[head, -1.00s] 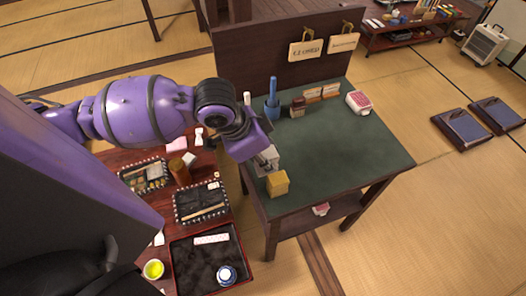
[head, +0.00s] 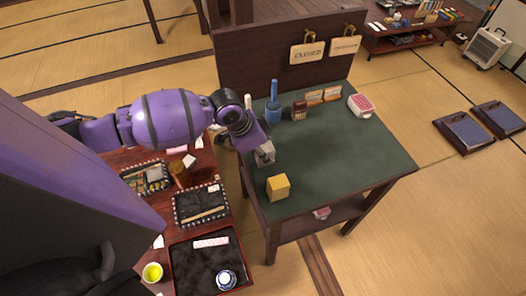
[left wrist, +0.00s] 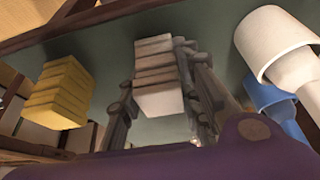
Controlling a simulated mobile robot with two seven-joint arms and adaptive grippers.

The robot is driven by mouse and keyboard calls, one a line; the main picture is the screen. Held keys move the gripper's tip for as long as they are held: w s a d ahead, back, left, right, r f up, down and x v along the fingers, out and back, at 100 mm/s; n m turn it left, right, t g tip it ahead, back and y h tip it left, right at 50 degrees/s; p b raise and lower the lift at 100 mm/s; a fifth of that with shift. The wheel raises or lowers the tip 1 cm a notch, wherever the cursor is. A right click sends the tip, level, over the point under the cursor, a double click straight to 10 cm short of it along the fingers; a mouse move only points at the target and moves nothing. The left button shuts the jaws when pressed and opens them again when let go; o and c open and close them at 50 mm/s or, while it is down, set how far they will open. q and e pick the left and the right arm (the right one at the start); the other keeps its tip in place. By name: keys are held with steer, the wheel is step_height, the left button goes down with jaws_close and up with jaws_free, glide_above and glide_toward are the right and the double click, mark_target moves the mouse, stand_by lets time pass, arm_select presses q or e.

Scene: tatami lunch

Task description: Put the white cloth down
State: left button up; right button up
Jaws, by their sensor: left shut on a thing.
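My left gripper (head: 265,157) is over the left edge of the green-topped table (head: 335,160), behind the yellow folded cloth (head: 278,187) and clear of it. In the left wrist view its fingers (left wrist: 165,100) are shut on the white cloth (left wrist: 158,78), a folded, layered block that looks pale beige. The yellow cloth also shows at the left of that view (left wrist: 58,92). In the head view the white cloth is small and mostly hidden by the gripper. I cannot tell whether it touches the tabletop. My right gripper is not in view.
A blue holder (head: 273,108), a brown bottle (head: 299,109), small cards (head: 322,96) and a red-and-white box (head: 360,105) stand along the table's back. The middle and right of the tabletop are clear. A low red table with trays (head: 201,206) is at left.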

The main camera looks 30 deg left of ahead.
arm_select(q)
steer(key=o, duration=1.1)
steer(key=shift+f, duration=0.15)
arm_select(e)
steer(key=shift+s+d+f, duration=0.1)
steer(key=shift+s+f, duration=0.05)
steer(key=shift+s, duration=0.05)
arm_select(q)
steer(key=shift+s+f, duration=0.1)
steer(key=shift+f, duration=0.15)
steer(key=shift+a+r+b, duration=0.15)
steer(key=shift+r+b, duration=0.2)
steer(key=v, duration=0.7)
steer(key=shift+r, duration=0.1)
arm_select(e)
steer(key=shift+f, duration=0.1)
